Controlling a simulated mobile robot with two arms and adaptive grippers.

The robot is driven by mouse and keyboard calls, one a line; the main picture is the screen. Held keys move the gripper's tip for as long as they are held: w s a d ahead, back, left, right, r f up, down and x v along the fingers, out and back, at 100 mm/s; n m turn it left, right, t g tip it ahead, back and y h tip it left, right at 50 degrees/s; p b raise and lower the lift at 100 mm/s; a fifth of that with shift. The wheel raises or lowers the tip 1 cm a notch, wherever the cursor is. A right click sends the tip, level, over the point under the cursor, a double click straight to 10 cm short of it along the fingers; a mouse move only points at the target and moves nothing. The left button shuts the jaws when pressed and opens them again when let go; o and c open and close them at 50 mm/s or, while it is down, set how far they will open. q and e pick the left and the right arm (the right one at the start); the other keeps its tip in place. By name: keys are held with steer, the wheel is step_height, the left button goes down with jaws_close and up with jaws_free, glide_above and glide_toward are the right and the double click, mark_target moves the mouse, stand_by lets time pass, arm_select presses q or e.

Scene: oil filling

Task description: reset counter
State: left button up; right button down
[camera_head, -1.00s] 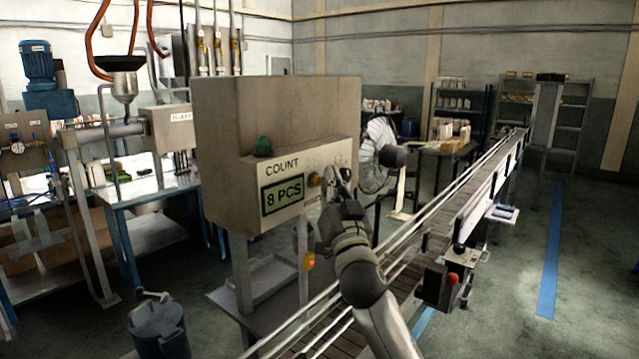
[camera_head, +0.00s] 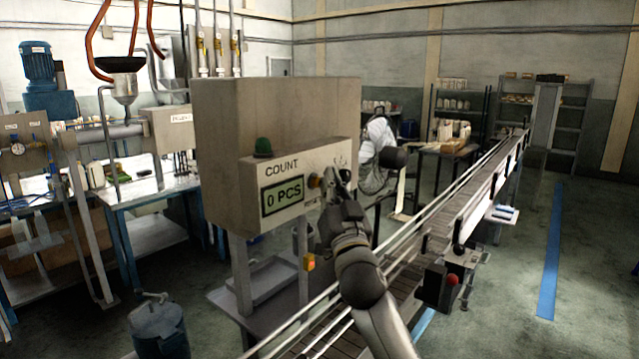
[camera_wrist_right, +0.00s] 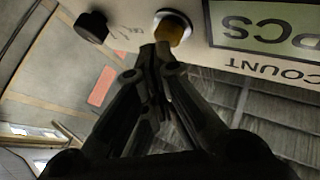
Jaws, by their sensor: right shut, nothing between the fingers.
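The counter box (camera_head: 270,130) stands upright in the middle of the head view, with a green dome on its front ledge. Its display (camera_head: 283,195) reads "0 PCS" under the word COUNT. An orange-yellow button (camera_head: 314,181) sits right of the display; it also shows in the right wrist view (camera_wrist_right: 172,28). My right gripper (camera_head: 333,176) is shut and empty, its fingertips at the button. In the wrist view the tips (camera_wrist_right: 156,48) overlap the button's lower edge; I cannot tell whether they touch it. A dark knob (camera_wrist_right: 91,27) is beside it. My left gripper is not in view.
A conveyor (camera_head: 440,225) runs from the front centre to the back right. A control box with a red button (camera_head: 452,279) hangs at its side. A fan (camera_head: 376,155) stands behind the counter. A blue bin (camera_head: 160,325) stands at lower left. Floor at right is clear.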

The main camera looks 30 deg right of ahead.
steer(key=shift+s+d, duration=0.25)
steer(key=shift+s, duration=0.35)
steer(key=shift+s+d+p, duration=0.2)
steer(key=shift+s+d, duration=0.1)
steer(key=shift+s, duration=0.45)
steer(key=shift+s+d+p, duration=0.15)
steer(key=shift+s+d, duration=0.2)
steer(key=shift+s, duration=0.45)
steer(key=shift+s+d+p, duration=0.2)
steer(key=shift+s+d, duration=0.1)
steer(key=shift+s, duration=0.45)
